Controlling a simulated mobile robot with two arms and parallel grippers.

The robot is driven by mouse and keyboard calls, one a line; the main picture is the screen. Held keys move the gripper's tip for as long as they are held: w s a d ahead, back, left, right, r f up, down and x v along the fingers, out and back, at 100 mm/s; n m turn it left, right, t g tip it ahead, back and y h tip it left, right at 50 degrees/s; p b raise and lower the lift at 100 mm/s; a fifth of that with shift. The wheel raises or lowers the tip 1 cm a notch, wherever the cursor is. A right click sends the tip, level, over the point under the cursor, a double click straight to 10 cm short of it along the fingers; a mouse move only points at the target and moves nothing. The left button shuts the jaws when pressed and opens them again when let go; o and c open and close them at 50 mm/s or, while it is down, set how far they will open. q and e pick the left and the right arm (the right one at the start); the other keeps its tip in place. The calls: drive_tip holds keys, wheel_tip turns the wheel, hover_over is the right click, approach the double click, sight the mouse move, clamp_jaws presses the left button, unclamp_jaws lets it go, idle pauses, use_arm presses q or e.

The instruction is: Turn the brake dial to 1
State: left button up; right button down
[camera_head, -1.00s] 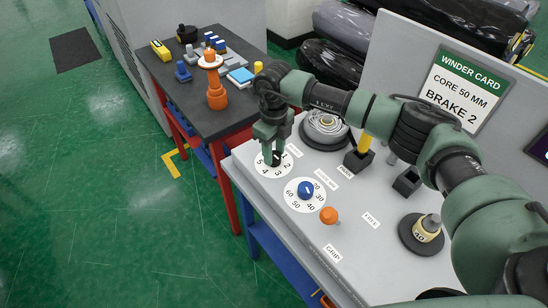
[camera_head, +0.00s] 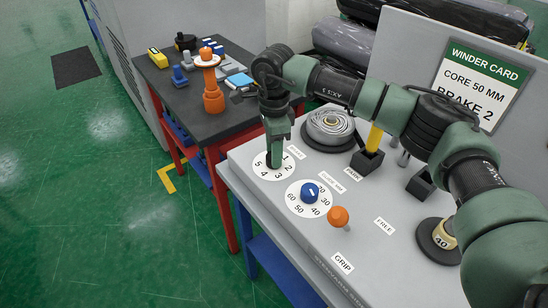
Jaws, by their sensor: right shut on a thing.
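The brake dial (camera_head: 259,164) is a white disc marked 1 to 5 at the far left corner of the grey panel. My right gripper (camera_head: 274,163) points straight down over its centre, shut on the dial's knob. The fingers cover the knob, so its pointer and setting cannot be read. The numbers 1 and 2 lie right of the fingers, 3 and 4 in front, 5 to the left. The winder card (camera_head: 474,87) on the upright board reads "CORE 50 MM" and "BRAKE 2". My left gripper is not in view.
Closest to the brake dial is the core dial (camera_head: 295,206) with its blue knob (camera_head: 309,192). An orange ball-topped lever (camera_head: 338,216) stands right of it. A tape roll (camera_head: 330,128) and a yellow handle (camera_head: 375,137) are behind. A dark side table (camera_head: 193,124) holds several tools.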

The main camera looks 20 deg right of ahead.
drive_tip(key=n+b, duration=0.1)
drive_tip(key=n, duration=0.2)
drive_tip(key=shift+n+b, duration=0.3)
drive_tip(key=shift+b, duration=0.05)
drive_tip(key=shift+n+b, duration=0.55)
drive_tip(key=shift+n, duration=0.95)
drive_tip(key=shift+r, duration=0.1)
drive_tip(key=c, duration=0.9)
unclamp_jaws()
wheel_tip(320, 180, up, 8)
drive_tip(key=shift+f+b, duration=0.15)
drive_tip(key=shift+b, duration=0.35)
